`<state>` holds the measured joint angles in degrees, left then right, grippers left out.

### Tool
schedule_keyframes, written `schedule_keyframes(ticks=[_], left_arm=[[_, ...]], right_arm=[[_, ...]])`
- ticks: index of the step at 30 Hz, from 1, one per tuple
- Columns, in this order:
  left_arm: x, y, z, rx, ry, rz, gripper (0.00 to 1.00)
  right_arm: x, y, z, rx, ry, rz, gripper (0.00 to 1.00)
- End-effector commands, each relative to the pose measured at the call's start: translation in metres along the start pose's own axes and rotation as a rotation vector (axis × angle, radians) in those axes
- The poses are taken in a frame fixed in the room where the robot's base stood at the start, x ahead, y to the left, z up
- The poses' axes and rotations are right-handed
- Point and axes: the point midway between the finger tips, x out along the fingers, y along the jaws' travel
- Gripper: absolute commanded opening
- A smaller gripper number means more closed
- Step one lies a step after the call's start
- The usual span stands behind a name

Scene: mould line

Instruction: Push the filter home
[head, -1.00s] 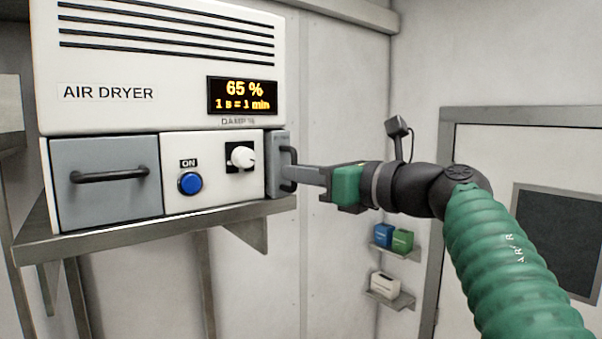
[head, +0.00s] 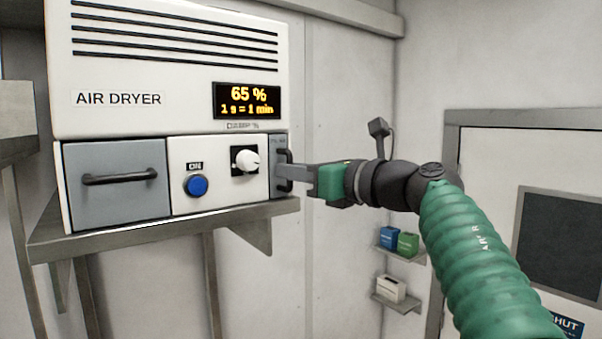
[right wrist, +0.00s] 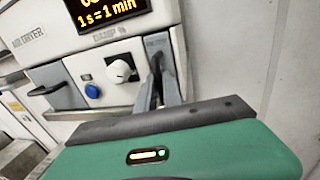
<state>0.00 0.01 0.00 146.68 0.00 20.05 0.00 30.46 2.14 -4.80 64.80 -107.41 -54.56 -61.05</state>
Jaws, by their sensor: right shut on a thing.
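The filter (head: 279,183) is a narrow grey panel with a dark upright handle at the right end of the air dryer's (head: 178,120) lower front. It sits about level with the dryer's front; I cannot tell whether a small gap is left. My right gripper (head: 289,176) is shut on the filter's handle, and its fingers partly hide it. In the right wrist view the fingers (right wrist: 160,92) reach the handle of the filter (right wrist: 158,44). My left gripper is not in view.
The dryer stands on a grey wall shelf (head: 150,232). A grey drawer (head: 115,205), a blue button (head: 197,186) and a white knob (head: 247,161) share its front. Small wall shelves hold blue and green boxes (head: 398,240) at the right. A door (head: 490,150) stands beyond my arm.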

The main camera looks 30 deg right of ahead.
Motion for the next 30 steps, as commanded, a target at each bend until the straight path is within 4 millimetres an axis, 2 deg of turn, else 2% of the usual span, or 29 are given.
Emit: schedule_keyframes(ticks=[3, 26, 30], left_arm=[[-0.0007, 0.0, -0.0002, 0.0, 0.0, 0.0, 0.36], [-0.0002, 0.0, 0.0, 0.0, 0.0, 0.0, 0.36], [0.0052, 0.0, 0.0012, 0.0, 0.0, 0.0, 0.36]], right_arm=[[0.0008, -0.0002, 0.002, 0.001, -0.005, -0.002, 0.2], [0.0006, -0.0005, -0.0011, 0.001, 0.001, 0.0, 0.2], [-0.0054, -0.0012, -0.0031, 0.001, 0.0, -0.002, 0.2]])
